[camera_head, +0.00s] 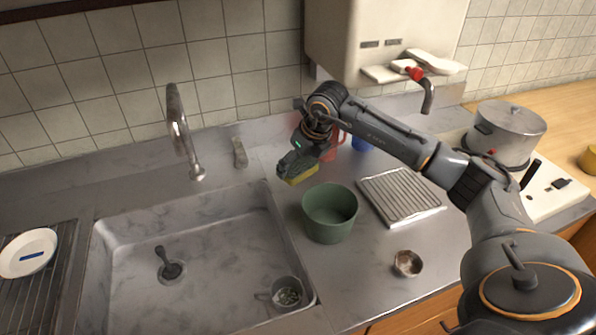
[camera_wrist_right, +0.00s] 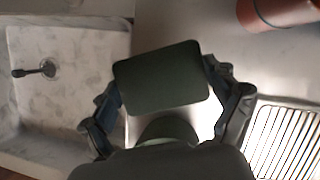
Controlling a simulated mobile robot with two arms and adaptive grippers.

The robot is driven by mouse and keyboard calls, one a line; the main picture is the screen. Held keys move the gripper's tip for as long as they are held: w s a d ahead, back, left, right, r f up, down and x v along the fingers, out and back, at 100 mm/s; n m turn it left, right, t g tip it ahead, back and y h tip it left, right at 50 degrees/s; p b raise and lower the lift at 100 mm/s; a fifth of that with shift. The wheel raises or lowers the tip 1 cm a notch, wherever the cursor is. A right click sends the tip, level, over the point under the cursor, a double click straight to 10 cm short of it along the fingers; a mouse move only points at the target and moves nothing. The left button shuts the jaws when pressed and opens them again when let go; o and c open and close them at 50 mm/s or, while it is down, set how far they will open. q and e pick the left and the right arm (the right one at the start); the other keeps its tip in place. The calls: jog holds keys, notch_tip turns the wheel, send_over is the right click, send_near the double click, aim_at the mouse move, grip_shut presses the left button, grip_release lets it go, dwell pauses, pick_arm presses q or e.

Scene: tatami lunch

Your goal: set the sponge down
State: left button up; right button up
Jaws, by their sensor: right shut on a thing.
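The sponge (camera_head: 301,175) is yellow with a dark green top and hangs under my right gripper (camera_head: 292,168), just behind the green pot-like bowl (camera_head: 330,232). In the right wrist view the green face of the sponge (camera_wrist_right: 162,77) lies between the two fingers of my right gripper (camera_wrist_right: 166,92), which are shut on its sides. The sponge appears above the counter (camera_head: 300,265) near the right edge of the sink; I cannot tell its exact height. The green bowl's rim (camera_wrist_right: 166,130) shows partly below the sponge in the wrist view. My left gripper is not in view.
The sink (camera_head: 215,250) lies to the left, with a grey mug (camera_head: 288,293) in its corner. A red mug (camera_head: 334,142) and a blue cup (camera_head: 361,143) stand behind my arm. A ridged drainer (camera_head: 400,195) and a small bowl (camera_head: 408,263) are to the right.

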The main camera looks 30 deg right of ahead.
aim_at(298, 166)
jog(key=f, duration=0.1)
jog(key=w+d+f, duration=0.1)
jog(key=w+f, duration=0.1)
jog(key=shift+w+d+f, duration=0.15)
jog(key=shift+d, duration=0.15)
notch_tip(298, 166, down, 2)
jog(key=shift+f+p, duration=0.1)
jog(key=shift+p, duration=0.65)
jog(key=shift+w+f, duration=0.1)
jog(key=shift+f, duration=0.4)
jog(key=shift+f, duration=0.1)
jog(key=o, duration=1)
